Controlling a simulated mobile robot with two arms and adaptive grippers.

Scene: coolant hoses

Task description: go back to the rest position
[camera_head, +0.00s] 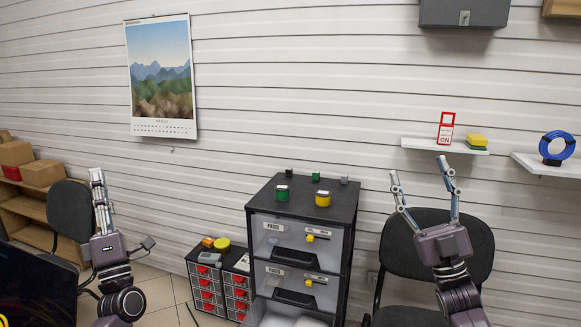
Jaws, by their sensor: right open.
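My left gripper (97,172) is raised at the left, fingers pointing up, in front of a dark chair. Its fingers overlap in this view, so I cannot tell whether it is open or shut. No object shows at its fingertips. My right gripper (419,166) is raised at the right, fingers pointing up and spread wide apart. It is open and empty, in front of another dark chair and below a wall shelf.
A black drawer cabinet (264,203) with small green and yellow items on top stands between my arms. Low red-drawer units (209,285) are beside it. Dark chairs (70,208) (478,245) stand behind both grippers. Wall shelves (425,144) hold a red-framed sign and a blue ring (544,149).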

